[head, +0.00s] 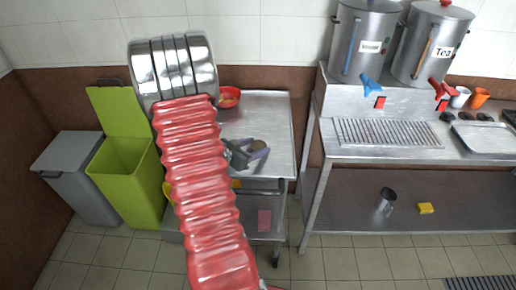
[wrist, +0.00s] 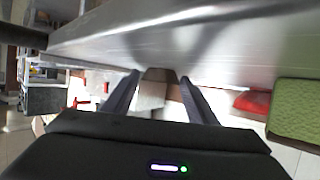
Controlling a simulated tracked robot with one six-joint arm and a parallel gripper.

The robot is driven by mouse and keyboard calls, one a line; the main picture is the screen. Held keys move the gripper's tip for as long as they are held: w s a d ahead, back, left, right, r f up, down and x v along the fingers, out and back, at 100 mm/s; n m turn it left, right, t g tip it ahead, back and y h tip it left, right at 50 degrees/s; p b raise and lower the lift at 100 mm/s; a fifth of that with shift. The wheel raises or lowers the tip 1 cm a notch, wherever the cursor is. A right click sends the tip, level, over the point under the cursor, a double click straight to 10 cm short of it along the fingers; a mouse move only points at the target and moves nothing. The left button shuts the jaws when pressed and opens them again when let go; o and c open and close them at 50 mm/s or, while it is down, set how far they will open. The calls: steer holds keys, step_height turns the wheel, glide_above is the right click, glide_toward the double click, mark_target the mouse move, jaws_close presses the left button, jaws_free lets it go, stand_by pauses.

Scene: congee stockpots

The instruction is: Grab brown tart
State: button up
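A small round brown piece (head: 258,146), which looks like the brown tart, is at the steel cart's top in the head view. My gripper (head: 254,152) is low over the cart, with its fingers spread around the piece. In the wrist view, the fingers (wrist: 160,82) stand apart. A brown shape (wrist: 158,75) shows between their tips, with a pale patch below it. I cannot tell whether the fingers touch it. My red arm hides the left part of the cart.
The steel cart (head: 272,115) carries a red bowl (head: 229,98) at the back. A green bin (head: 130,185) and grey bin (head: 80,175) stand left. The counter at right holds two stockpots (head: 365,40), a tray (head: 485,140), several small dark pieces (head: 465,116) and an orange cup (head: 480,97).

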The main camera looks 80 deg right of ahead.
mark_target(255, 148)
steer(key=c, duration=0.6)
steer(key=shift+r, duration=0.1)
steer(key=shift+c, duration=0.2)
step_height(255, 148, up, 10)
stand_by(0.4)
stand_by(0.5)
